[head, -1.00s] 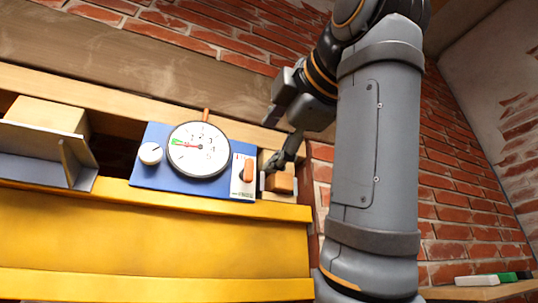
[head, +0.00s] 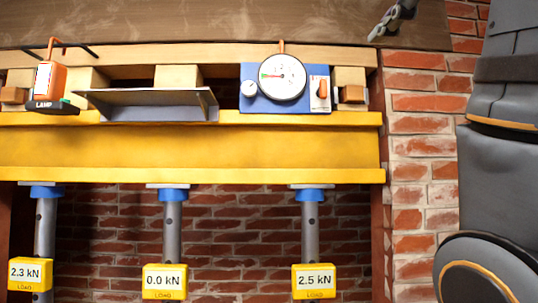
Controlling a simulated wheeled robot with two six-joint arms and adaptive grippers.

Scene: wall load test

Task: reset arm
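My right arm (head: 495,150) stands along the right edge of the head view. The tip of my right gripper (head: 388,22) shows at the top right, in front of the wooden beam and cut off by the picture's top edge. It is apart from the blue gauge panel (head: 251,104); I cannot tell whether it is open or shut. My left gripper is not in view. The panel carries a round dial (head: 283,78) with its needle to the left, a white knob (head: 249,89) and an orange switch (head: 323,89).
A yellow beam (head: 200,147) rests on several posts with load boxes reading 2.3 kN (head: 31,273), 0.0 kN (head: 165,281) and 2.5 kN (head: 314,280). An orange lamp (head: 50,80), a grey angled shelf (head: 150,104) and wooden blocks (head: 177,76) sit above it. Brick wall (head: 415,150) is at right.

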